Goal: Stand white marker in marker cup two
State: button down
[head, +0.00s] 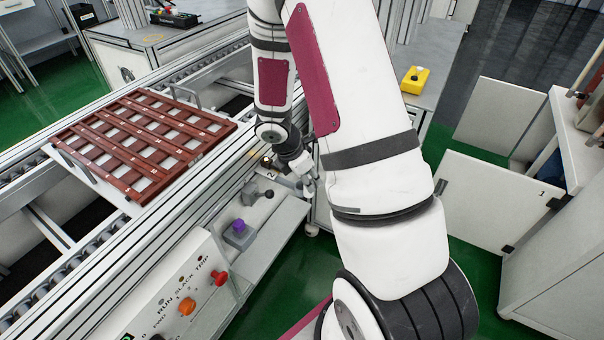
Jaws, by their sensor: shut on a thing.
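My gripper (307,180) is small in the head view, beside my large white arm link, above the far end of the narrow grey ledge. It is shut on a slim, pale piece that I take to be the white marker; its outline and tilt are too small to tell. A small mark like a 2 shows just left of the gripper, by a small dark round shape (267,162) that may be marker cup two. I cannot make out the cup's opening, and my arm hides part of that area.
On the grey ledge (281,226) stand a grey block with a purple top (239,232) and a grey block with a dark knob (252,194). A control panel (176,293) is nearer. A brown slotted tray (222,128) lies on the conveyor at left. A yellow box (415,79) sits behind.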

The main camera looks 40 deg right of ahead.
jog(key=shift+w+d+f+b, duration=0.2)
jog(key=shift+w+d+f, duration=0.1)
jog(key=shift+w+f, duration=0.45)
jog(key=shift+w+d+f+b, duration=0.25)
jog(key=shift+w+f, duration=0.35)
jog(key=shift+w, duration=0.3)
jog(key=shift+w+d+f+b, duration=0.15)
jog(key=shift+w+d+f, duration=0.2)
jog(key=shift+w+f, duration=0.4)
jog(key=shift+w, duration=0.1)
jog(key=shift+f, duration=0.1)
jog(key=c, duration=1.3)
grip_release()
jog(key=shift+c, duration=0.2)
